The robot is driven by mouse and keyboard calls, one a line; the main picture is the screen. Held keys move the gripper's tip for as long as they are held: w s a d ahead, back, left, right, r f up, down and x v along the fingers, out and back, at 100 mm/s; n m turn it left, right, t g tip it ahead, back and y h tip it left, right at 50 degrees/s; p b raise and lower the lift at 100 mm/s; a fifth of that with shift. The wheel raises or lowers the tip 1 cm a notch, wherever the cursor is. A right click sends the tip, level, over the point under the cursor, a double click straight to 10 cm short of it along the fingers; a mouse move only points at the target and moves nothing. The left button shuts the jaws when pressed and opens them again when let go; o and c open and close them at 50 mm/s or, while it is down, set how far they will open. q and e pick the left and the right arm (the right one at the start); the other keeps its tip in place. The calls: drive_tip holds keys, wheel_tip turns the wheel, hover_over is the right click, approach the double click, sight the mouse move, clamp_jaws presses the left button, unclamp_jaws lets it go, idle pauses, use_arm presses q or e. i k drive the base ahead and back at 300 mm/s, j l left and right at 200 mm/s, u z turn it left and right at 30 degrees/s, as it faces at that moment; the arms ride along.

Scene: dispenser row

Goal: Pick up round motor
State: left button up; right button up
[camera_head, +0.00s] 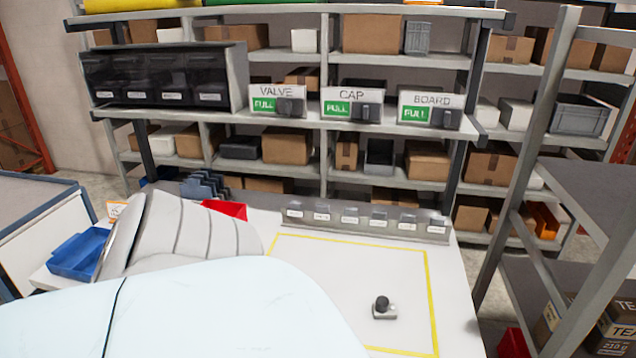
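A small part with a dark rounded top on a light grey block (383,307) stands on the white table (455,300), inside the yellow outlined area near its right side. It may be the round motor, but no label confirms this. Neither gripper shows in the head view. A pale jointed arm of mine covers the left of the table, and a large pale part of my body hides the front left. Nothing of mine touches the small part.
A grey rail (365,222) with several small labelled dispensers runs along the table's back edge. A blue bin (75,257) and a red bin (232,208) sit at the left. The outlined area is otherwise clear.

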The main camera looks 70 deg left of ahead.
sight(383, 309)
drive_tip(key=u, duration=0.4)
drive_tip(key=l+u, duration=0.15)
drive_tip(key=u, duration=0.25)
drive_tip(key=l+u, duration=0.1)
drive_tip(key=u, duration=0.25)
drive_tip(key=l+u, duration=0.1)
drive_tip(key=u, duration=0.3)
